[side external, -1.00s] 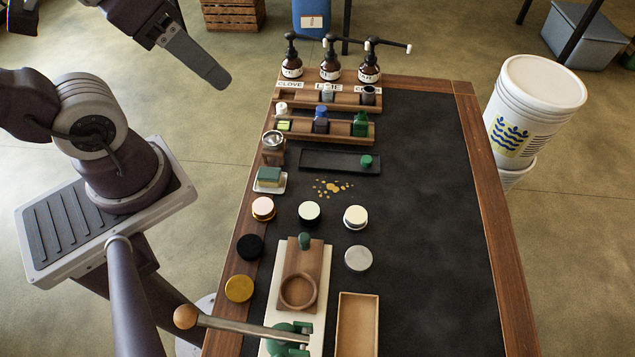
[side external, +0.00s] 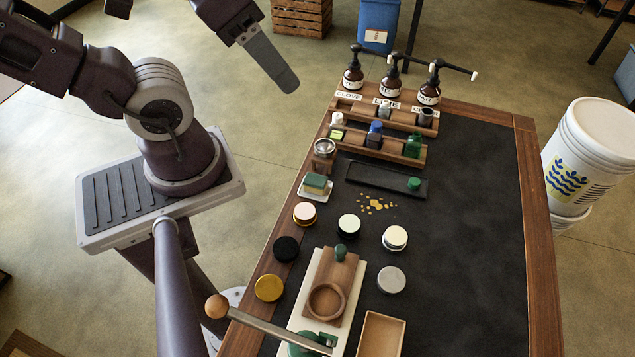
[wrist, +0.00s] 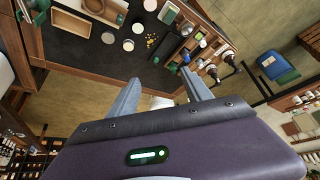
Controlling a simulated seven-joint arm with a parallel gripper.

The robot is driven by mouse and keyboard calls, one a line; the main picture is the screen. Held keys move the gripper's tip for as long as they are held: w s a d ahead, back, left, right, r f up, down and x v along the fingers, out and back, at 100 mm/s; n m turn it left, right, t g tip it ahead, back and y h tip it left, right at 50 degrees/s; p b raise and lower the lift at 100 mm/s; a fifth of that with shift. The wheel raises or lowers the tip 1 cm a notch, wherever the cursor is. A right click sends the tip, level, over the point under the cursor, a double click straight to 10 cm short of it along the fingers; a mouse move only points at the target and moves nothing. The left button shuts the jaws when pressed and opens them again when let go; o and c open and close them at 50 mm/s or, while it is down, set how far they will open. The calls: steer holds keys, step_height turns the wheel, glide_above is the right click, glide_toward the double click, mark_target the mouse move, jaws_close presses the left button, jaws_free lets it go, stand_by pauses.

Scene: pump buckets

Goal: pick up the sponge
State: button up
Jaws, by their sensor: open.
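The sponge (side external: 316,182) is a small block with a green top and a yellowish lower part. It lies on a white dish (side external: 306,195) at the left side of the dark tabletop, in front of the wooden racks. My gripper (side external: 284,82) is in the air at the upper left of the side view, beyond the table's left edge and well apart from the sponge. In the wrist view my gripper (wrist: 160,92) shows two separated fingers with nothing held between them.
A glass jar (side external: 324,150) stands just behind the sponge. Wooden racks with small bottles (side external: 375,133) and pump bottles (side external: 390,82) are at the back. A black tray (side external: 372,178) lies to the right. Several round lids are in front. The table's right part is clear.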

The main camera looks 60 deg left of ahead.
stand_by(0.5)
steer(key=m+g, duration=0.6)
steer(key=m, duration=0.3)
glide_above(318, 180)
steer(key=f, duration=3)
steer(key=shift+w+a, duration=0.15)
steer(key=shift+w, duration=0.15)
steer(key=f, duration=0.6)
steer(key=shift+s+d+f, duration=0.2)
steer(key=shift+s, duration=0.15)
steer(key=shift+f, duration=0.35)
jaws_close()
